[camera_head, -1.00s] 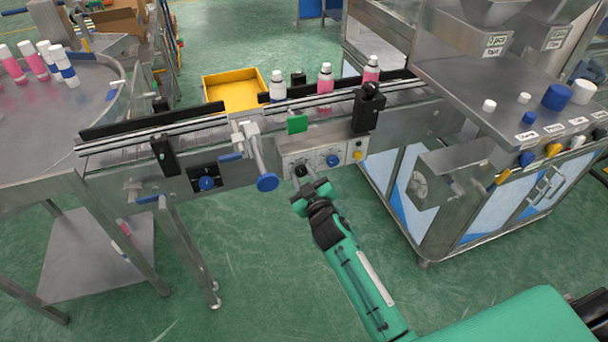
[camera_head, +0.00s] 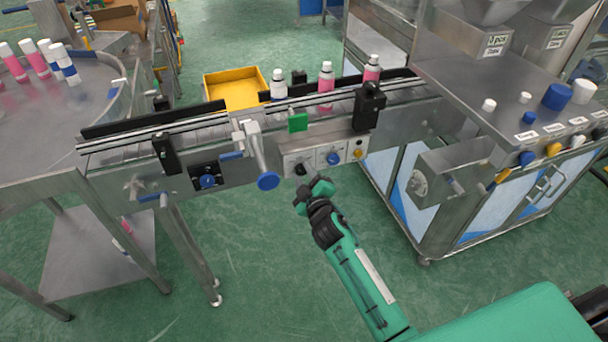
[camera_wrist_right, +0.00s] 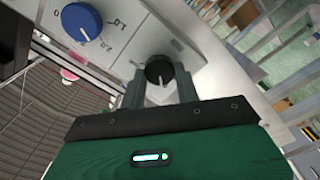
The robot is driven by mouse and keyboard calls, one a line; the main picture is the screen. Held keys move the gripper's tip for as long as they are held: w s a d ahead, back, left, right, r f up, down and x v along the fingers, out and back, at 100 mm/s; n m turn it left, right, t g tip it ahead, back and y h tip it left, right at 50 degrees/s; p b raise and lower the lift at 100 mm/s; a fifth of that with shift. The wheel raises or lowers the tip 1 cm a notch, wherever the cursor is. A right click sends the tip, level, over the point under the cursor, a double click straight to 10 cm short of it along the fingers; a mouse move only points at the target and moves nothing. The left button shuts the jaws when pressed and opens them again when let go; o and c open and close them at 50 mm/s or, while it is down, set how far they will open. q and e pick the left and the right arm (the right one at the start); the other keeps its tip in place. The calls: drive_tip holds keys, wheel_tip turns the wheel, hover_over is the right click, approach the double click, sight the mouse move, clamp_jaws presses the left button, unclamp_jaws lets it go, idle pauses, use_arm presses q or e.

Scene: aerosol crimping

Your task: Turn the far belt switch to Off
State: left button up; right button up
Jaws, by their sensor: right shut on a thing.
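A grey control panel (camera_head: 318,161) on the conveyor's near side carries a black rotary switch (camera_head: 300,169), a blue knob (camera_head: 334,158) and a yellow knob (camera_head: 358,153). My right gripper (camera_head: 305,180) is at the black switch. In the right wrist view, my right gripper (camera_wrist_right: 160,85) has its fingers on both sides of the black switch (camera_wrist_right: 160,69), shut on it, and a pale pointer line shows on its face. The blue knob (camera_wrist_right: 82,21) beside it has printed scale marks. I cannot read the black switch's labels. My left gripper is not in view.
The conveyor belt (camera_head: 210,131) carries a few bottles (camera_head: 326,77). A blue handwheel (camera_head: 268,181) sticks out left of my right gripper. A yellow bin (camera_head: 233,88) stands behind the belt. A steel cabinet (camera_head: 437,172) stands to the right. The floor in front is clear.

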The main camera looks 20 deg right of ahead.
drive_tip(key=o, duration=1)
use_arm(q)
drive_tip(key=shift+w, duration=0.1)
use_arm(e)
drive_tip(key=shift+s+f, duration=0.1)
drive_tip(key=shift+s, duration=0.4)
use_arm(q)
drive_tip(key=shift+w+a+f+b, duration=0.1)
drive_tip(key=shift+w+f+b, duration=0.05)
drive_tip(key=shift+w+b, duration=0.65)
use_arm(e)
drive_tip(key=s, duration=1.2)
drive_tip(key=shift+s+d, duration=0.2)
drive_tip(key=shift+s, duration=0.2)
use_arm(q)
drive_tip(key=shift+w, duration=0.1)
